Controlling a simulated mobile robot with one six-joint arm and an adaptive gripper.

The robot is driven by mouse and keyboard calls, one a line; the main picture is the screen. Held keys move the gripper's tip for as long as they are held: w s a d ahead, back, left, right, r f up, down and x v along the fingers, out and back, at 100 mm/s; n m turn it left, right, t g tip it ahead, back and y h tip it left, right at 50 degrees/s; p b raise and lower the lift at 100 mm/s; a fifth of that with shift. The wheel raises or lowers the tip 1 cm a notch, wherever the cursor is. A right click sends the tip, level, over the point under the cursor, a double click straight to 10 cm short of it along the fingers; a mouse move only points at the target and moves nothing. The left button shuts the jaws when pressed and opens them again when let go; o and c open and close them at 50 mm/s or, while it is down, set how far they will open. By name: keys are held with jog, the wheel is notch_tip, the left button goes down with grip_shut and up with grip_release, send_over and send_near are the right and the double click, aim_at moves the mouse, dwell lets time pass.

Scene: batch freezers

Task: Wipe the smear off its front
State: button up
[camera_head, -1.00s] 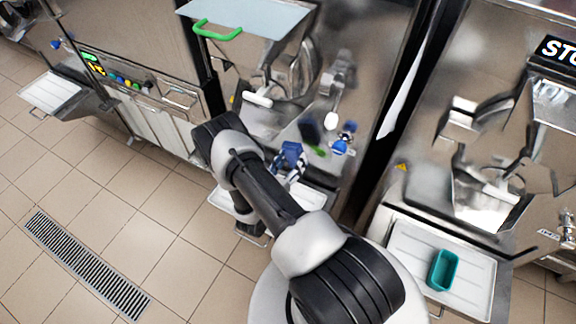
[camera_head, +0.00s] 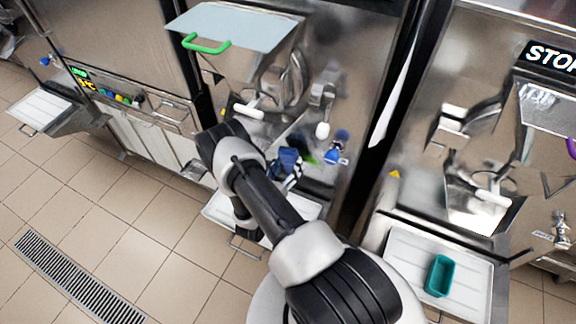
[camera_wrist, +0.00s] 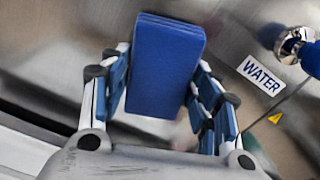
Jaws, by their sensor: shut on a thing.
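My gripper (camera_head: 288,165) is at the lower front of the middle freezer (camera_head: 345,65), below its spout. In the wrist view, my gripper (camera_wrist: 160,95) is shut on a blue pad (camera_wrist: 165,65), which stands out beyond the fingers towards the metal front. I cannot tell whether the pad touches it. A blurred dark patch (camera_head: 295,140) and a green patch (camera_head: 309,157) show on the front beside the gripper. I cannot tell whether either is the smear or a reflection. The pad hides part of the front.
A blue-handled water tap (camera_head: 335,153) is right of my gripper; its WATER label (camera_wrist: 263,75) shows in the wrist view. A white-tipped lever (camera_head: 322,131) hangs above. A drip tray (camera_head: 222,212) lies below. The right freezer's tray (camera_head: 400,255) holds a teal container (camera_head: 440,275).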

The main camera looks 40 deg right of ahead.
aim_at(313, 160)
jog(key=shift+b+x, duration=0.3)
jog(key=shift+x, duration=0.65)
jog(key=shift+s+d+p, duration=0.2)
jog(key=shift+s+d, duration=0.1)
jog(key=shift+s, duration=0.55)
jog(key=shift+s+d+p, duration=0.15)
jog(key=shift+s+d, duration=0.1)
jog(key=shift+s, duration=0.6)
jog(key=shift+s+d, duration=0.5)
jog(key=shift+s, duration=0.6)
jog(key=shift+s+d, duration=0.5)
jog(key=shift+s, duration=0.6)
jog(key=shift+s+d, duration=0.5)
jog(key=shift+s, duration=0.55)
jog(key=shift+w+a+b, duration=0.1)
jog(key=shift+w+a, duration=0.15)
jog(key=shift+w, duration=0.35)
jog(key=shift+w+a+b, duration=0.1)
jog(key=shift+w+a, duration=0.15)
jog(key=shift+w, duration=0.3)
jog(key=shift+w+a+b, duration=0.1)
jog(key=shift+w+a, duration=0.15)
jog(key=shift+w, duration=0.35)
jog(key=shift+w, duration=0.1)
